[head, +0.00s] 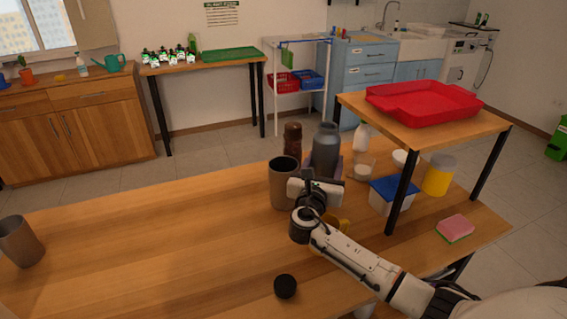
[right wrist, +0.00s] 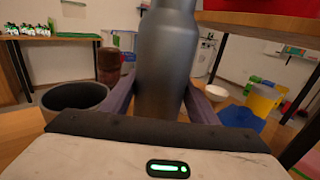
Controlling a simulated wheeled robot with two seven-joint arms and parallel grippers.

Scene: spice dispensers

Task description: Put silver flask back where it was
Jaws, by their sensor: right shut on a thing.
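The silver flask (head: 326,143) is a dark grey metal bottle with a narrower neck, upright at the far side of the wooden table. My right gripper (head: 325,172) is shut on it, one finger on each side of its body. In the right wrist view the flask (right wrist: 166,62) stands between the two purplish fingers. Its base is hidden behind my gripper, so I cannot tell whether it touches the table. My left gripper is not in view.
A brown cup (head: 283,187) and brown bottle (head: 293,140) are close left of the flask. The raised wooden shelf (head: 483,126) with a red tray (head: 424,102) is at right. A black cap (head: 286,286) lies in front. The table's left middle is clear.

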